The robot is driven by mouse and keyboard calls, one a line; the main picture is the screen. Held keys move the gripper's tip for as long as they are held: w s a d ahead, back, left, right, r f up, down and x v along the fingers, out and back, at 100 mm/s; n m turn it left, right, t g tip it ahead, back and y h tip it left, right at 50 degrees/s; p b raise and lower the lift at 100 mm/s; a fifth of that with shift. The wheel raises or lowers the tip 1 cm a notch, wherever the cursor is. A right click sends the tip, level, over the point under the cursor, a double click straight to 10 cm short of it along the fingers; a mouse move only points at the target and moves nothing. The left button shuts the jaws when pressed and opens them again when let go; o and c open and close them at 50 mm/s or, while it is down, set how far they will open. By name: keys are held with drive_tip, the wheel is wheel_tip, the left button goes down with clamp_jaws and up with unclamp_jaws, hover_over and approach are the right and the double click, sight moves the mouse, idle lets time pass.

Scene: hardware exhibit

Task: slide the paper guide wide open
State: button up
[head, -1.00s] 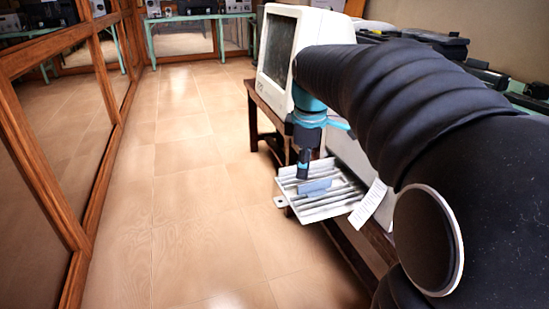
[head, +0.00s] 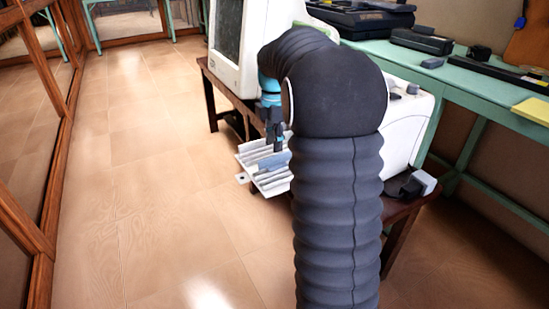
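The white ribbed paper tray (head: 254,173) juts out from the white printer (head: 408,128) on the low brown table, over the floor. A small blue-grey paper guide (head: 272,162) stands on the tray. My gripper (head: 277,149), dark below a blue wrist, points down at the guide, at or just above it. I cannot tell whether its fingers touch the guide or are open or shut. My black-sleeved arm hides the tray's right part and much of the printer.
An old white monitor (head: 256,40) stands on the brown table (head: 396,222) behind my gripper. A green bench (head: 465,88) with dark devices and a yellow item (head: 532,111) runs along the right. Wood-framed glass panels line the left. The tiled floor (head: 150,200) between is clear.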

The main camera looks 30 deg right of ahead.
sight(274, 156)
wheel_tip(274, 156, down, 6)
drive_tip(key=shift+r, duration=0.1)
idle(0.4)
clamp_jaws()
